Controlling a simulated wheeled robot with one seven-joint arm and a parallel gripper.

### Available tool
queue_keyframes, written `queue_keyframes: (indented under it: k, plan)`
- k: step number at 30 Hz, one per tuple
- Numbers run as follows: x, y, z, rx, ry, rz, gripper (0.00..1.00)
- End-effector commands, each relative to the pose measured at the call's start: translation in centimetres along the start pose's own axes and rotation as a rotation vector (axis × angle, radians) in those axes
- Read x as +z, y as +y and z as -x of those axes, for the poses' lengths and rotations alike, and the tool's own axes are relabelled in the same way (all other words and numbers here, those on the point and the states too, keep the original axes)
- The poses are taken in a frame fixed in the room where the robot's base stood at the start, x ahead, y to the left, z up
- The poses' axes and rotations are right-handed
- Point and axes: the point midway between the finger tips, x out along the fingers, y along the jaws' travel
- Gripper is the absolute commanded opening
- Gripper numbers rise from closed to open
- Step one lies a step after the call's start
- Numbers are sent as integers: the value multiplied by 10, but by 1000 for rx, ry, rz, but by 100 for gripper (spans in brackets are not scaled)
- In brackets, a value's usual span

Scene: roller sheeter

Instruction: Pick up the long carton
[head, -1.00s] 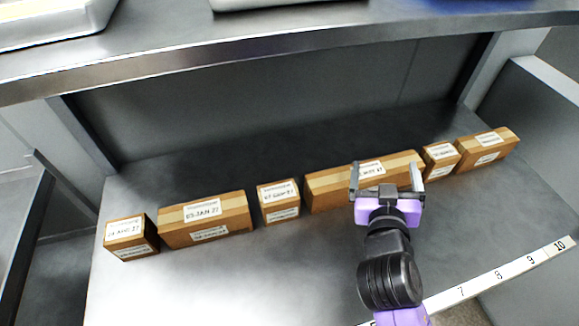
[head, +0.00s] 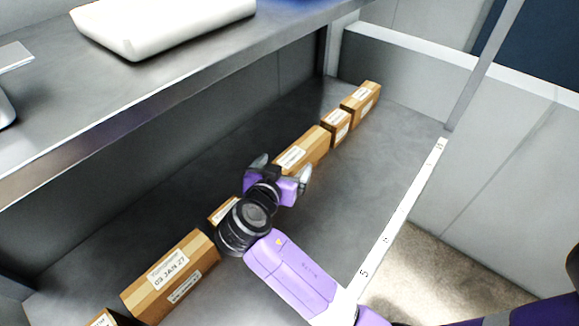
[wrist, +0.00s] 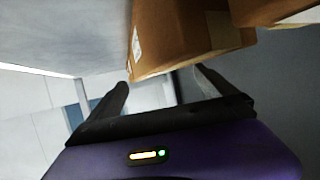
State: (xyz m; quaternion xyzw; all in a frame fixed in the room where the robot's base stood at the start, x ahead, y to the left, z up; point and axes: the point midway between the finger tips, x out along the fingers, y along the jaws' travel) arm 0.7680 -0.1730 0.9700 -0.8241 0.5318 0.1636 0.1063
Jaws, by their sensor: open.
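Several brown cartons stand in a row on the steel shelf. The longest-looking carton (head: 308,148), with a white label, is right of the middle in the head view. My gripper (head: 281,169) is in front of its near end and covers part of it. A second fairly long carton (head: 172,278), labelled 03 JAN 27, stands at lower left. In the wrist view a large carton (wrist: 185,35) fills the top, just beyond the tips of my open gripper (wrist: 161,78). Nothing is held between the fingers. I cannot tell whether they touch the carton.
A small carton (head: 222,211) is partly hidden by my wrist. Another small carton (head: 337,126) and a medium one (head: 361,102) stand at the far end. An upper shelf (head: 150,110) overhangs the row. A numbered white strip (head: 400,215) runs along the front edge.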

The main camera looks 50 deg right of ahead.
Motion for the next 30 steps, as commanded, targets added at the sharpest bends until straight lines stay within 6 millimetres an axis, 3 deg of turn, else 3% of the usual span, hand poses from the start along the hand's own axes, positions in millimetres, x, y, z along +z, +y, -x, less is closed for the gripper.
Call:
queue_keyframes:
  k: [7,17,30]
  plan:
    - [-1,0,-34,0,-1,1,95]
    - [1,0,-41,-2,0,1,95]
    - [2,1,-41,-1,-2,5,9]
